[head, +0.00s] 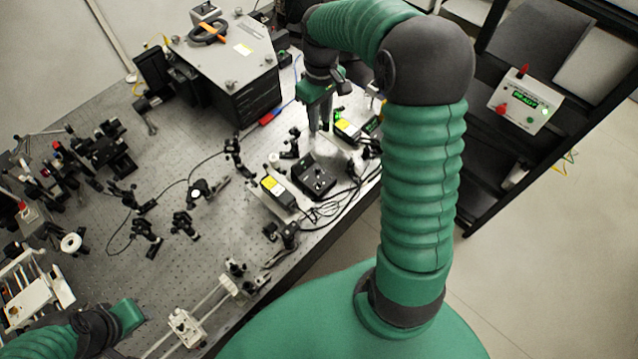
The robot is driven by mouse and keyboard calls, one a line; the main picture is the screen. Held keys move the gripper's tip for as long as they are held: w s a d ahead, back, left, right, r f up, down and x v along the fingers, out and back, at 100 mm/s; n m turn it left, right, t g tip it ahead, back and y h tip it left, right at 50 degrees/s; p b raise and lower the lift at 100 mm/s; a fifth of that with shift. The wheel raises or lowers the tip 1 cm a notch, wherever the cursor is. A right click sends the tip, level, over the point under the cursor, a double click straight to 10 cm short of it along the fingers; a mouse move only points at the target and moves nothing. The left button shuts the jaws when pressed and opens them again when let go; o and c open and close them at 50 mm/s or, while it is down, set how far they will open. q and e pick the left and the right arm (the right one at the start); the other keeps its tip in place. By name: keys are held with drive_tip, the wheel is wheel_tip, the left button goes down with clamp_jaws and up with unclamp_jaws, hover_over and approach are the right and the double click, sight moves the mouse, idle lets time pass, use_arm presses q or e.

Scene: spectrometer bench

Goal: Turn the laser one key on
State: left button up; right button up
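My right gripper (319,127) points down over the right part of the optical bench, its fingers close together near a black box with a yellow label and a green light (352,125). I cannot tell whether a small gap lies between the fingers. A black control box (313,178) sits just below the gripper in the picture. A second yellow-labelled box (277,188) lies left of it. No key can be made out, and I cannot tell which box is laser one. My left gripper's green body (124,316) shows at the lower left; its fingers are hidden.
Optical mounts (183,224) and cables spread over the perforated bench (160,275). A large grey case (228,62) stands at the back. A dark rack (485,150) with a white box (524,103) bearing a red knob and green display stands at the right.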

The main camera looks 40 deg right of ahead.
wheel_tip(320, 180, up, 6)
drive_tip(key=shift+f+b, duration=0.25)
drive_tip(key=shift+b, duration=0.15)
drive_tip(key=shift+d, duration=0.1)
drive_tip(key=m+b, duration=0.1)
drive_tip(key=b, duration=0.2)
hover_over(319, 183)
wheel_tip(319, 183, down, 20)
drive_tip(key=f, duration=0.1)
drive_tip(key=f+p, duration=0.1)
drive_tip(key=f, duration=0.1)
drive_tip(key=f+p, duration=0.1)
drive_tip(key=f, duration=0.4)
drive_tip(key=shift+s+f+p, duration=0.25)
drive_tip(key=shift+p, duration=0.15)
drive_tip(key=f, duration=0.2)
drive_tip(key=f+p, duration=0.1)
drive_tip(key=f, duration=0.4)
drive_tip(key=shift+w+d+f+p, duration=0.1)
drive_tip(key=shift+w+f+p, duration=0.05)
drive_tip(key=shift+w+p, duration=0.15)
drive_tip(key=shift+s, duration=0.1)
